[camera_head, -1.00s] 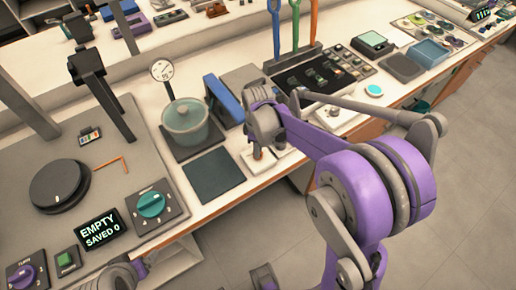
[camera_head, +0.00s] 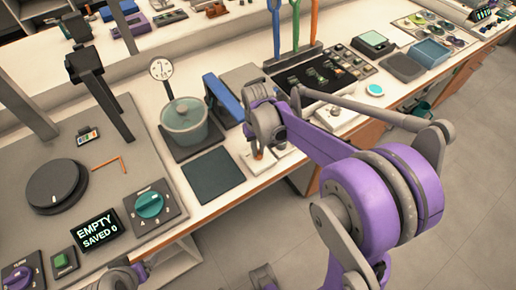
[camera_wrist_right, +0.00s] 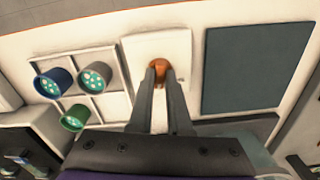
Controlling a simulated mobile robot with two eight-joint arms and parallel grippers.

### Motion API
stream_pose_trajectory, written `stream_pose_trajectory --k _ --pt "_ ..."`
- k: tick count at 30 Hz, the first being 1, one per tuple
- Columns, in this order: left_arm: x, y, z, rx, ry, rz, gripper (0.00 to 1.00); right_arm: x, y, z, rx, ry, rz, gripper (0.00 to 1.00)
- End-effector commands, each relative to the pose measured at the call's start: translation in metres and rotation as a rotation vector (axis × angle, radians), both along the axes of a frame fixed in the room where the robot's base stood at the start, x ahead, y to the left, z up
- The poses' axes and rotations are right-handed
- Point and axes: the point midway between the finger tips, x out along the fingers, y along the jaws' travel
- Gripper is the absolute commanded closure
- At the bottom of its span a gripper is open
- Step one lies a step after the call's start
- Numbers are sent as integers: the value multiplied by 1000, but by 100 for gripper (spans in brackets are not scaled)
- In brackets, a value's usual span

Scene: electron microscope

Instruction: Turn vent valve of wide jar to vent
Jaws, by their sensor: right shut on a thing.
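The wide jar (camera_head: 187,122) is a squat, clear greenish vessel with a lid, standing on a dark base on the bench. The vent valve looks like a small orange-brown knob (camera_head: 258,154) on a white plate to the right of the jar's front. In the right wrist view the knob (camera_wrist_right: 160,64) sits at the fingertips. My right gripper (camera_wrist_right: 161,76) is shut on the knob from above, and its fingers hide part of it. In the head view the wrist covers most of this gripper (camera_head: 258,148). My left gripper's fingers are not in view.
A round gauge (camera_head: 162,69) stands behind the jar. A dark square pad (camera_head: 213,175) lies beside the plate. A white rack (camera_wrist_right: 68,84) with several coloured cups is on the plate's other side. A blue-handled box (camera_head: 223,98) stands close behind my wrist.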

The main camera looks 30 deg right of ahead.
Motion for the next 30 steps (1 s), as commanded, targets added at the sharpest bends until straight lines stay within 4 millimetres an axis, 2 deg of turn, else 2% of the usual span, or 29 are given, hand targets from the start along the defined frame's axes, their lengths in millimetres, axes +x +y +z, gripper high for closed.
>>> stream_pose_trajectory --k 15,30 --pt "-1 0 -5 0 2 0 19 0 0 0 0 0 -431 100" --pt "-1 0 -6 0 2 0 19 0 0 0 0 0 -588 100"
